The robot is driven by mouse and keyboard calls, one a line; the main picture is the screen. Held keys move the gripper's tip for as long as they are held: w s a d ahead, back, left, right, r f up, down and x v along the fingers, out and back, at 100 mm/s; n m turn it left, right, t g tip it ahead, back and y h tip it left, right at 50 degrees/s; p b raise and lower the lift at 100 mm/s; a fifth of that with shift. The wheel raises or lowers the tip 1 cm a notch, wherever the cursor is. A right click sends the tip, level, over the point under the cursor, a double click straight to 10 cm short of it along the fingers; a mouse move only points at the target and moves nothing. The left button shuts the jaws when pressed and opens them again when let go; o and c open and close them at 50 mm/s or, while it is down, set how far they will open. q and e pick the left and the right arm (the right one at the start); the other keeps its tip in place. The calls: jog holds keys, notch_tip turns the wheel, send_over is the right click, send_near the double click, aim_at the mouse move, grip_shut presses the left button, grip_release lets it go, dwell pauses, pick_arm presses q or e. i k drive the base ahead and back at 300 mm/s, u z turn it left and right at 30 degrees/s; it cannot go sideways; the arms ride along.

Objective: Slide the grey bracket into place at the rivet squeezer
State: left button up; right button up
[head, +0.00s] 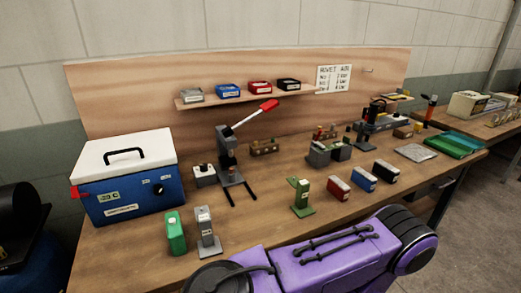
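What looks like the grey bracket (207,232) stands upright on its flat foot near the front edge of the bench, with a pale label on its face. It is just right of a green block (175,233). The likely rivet squeezer (228,147) is a dark press with a raised, red-tipped lever, standing farther back near the middle of the bench. Two dark prongs reach forward from its base. The bracket stands apart from it, in front and to the left. Neither gripper shows; a purple arm link of mine crosses the bottom of the view.
A blue cooler box (125,185) with a white lid stands at the left. A green bracket (301,197) and red, blue and black boxes stand right of centre. A shelf (245,97) holds several small bins. Bare wooden bench top (262,212) lies between the grey and green brackets.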

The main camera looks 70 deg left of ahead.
aim_at(209, 246)
jog(key=i, duration=1.1)
jog(key=u, duration=2.55)
